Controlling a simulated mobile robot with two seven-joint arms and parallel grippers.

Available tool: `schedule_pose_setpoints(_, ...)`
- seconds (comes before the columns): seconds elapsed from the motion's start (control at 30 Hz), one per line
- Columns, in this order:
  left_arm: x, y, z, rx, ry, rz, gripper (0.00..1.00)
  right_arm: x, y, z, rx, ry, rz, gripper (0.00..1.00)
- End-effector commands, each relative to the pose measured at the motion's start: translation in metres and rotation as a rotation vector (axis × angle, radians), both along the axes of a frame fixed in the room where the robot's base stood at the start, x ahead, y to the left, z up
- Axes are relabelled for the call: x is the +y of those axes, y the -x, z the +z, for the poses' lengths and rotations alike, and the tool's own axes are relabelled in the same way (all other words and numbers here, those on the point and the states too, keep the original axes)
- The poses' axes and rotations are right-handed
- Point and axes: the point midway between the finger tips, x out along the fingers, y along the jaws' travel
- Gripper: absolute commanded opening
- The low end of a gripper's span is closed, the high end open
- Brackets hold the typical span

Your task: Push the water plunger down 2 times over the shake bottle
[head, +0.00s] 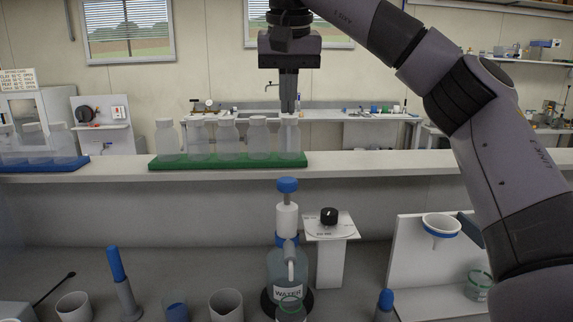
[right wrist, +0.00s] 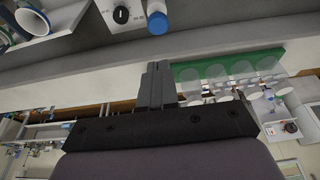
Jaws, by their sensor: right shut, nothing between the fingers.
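The water dispenser (head: 288,265) is a bottle labelled WATER with a white pump body and a blue plunger top (head: 287,185), which stands raised. The blue plunger top also shows in the right wrist view (right wrist: 157,22). The shake bottle (head: 290,311) appears to be the clear vessel under the spout at the bottom edge of the head view, mostly cut off. My right gripper (head: 289,108) is shut and empty, pointing down above the plunger and apart from it. In the right wrist view its fingers (right wrist: 158,70) are together. My left gripper is not in view.
A green tray (head: 170,163) with several clear bottles stands on the shelf behind. A dial stand (head: 331,228) is right of the dispenser. A funnel (head: 441,226) is further right. Beakers (head: 226,304) and a blue-handled tool (head: 117,268) are at left.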

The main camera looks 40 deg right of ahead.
Motion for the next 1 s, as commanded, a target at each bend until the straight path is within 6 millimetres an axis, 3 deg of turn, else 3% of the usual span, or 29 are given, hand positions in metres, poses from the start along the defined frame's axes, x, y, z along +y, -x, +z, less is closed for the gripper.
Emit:
schedule_pose_setpoints(0.23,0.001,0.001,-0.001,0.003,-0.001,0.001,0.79,-0.001,-0.002,-0.008,0.003,-0.001,0.002,0.00)
schedule_pose_setpoints(0.63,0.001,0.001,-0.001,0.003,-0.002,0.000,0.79,-0.010,-0.011,-0.051,0.004,-0.002,0.000,0.00)
schedule_pose_setpoints(1.0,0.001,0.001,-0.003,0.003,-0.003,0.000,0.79,-0.019,-0.021,-0.120,0.003,0.000,-0.002,0.00)
